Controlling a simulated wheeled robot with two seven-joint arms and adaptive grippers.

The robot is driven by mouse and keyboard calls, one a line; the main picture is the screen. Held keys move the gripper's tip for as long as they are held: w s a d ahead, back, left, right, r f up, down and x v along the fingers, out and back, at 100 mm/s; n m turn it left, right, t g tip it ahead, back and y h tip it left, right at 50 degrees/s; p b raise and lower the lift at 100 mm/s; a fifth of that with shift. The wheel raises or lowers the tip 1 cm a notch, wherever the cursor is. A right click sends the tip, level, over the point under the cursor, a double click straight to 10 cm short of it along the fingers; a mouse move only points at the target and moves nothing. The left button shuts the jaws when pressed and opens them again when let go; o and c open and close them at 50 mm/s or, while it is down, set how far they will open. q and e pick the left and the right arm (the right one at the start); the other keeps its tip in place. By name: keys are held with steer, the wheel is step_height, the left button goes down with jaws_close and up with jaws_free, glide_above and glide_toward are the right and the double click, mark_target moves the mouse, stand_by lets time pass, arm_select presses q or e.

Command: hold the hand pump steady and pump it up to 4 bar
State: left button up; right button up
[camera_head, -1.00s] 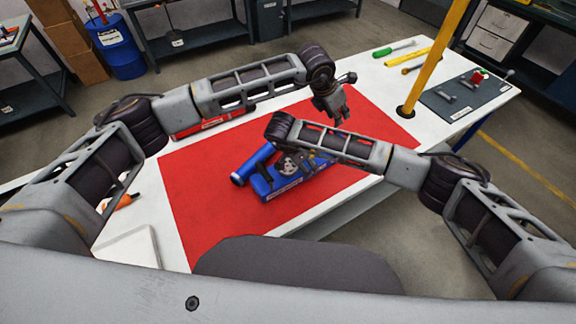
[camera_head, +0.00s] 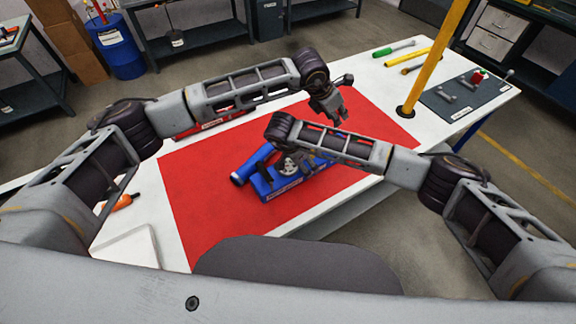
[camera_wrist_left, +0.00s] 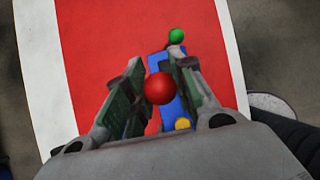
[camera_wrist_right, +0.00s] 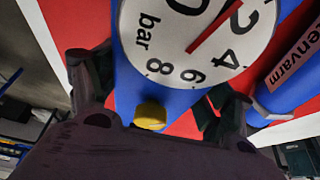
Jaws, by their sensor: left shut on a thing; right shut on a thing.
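The hand pump (camera_head: 284,186) is blue and stands on the red mat, with a blue cylinder (camera_head: 240,178) at its left side. My left gripper (camera_head: 328,114) is beyond and above the pump in the head view. In the left wrist view, a red ball knob (camera_wrist_left: 159,89) sits between its fingers. My right gripper (camera_head: 292,165) is low at the pump, partly hidden by my own arm. In the right wrist view, its fingers are either side of the blue pump body, by a yellow knob (camera_wrist_right: 150,115). The white bar gauge (camera_wrist_right: 140,22) has a red needle near the 2; its exact reading is unclear.
The red mat (camera_head: 200,205) lies on a white table (camera_head: 125,225). An orange-handled tool (camera_head: 119,203) is at the left. A yellow post (camera_head: 430,65) rises at the back right, near a grey tray (camera_head: 440,107). Green (camera_head: 383,53) and yellow tools lie at the far edge.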

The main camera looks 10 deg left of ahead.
arm_select(q)
steer(key=shift+w, duration=0.1)
stand_by(0.4)
steer(key=shift+w+d, duration=0.1)
steer(key=shift+w, duration=0.05)
steer(key=shift+w+d+g+y, duration=0.4)
steer(key=shift+d+y, duration=0.15)
steer(key=shift+y, duration=0.05)
steer(key=shift+f, duration=0.2)
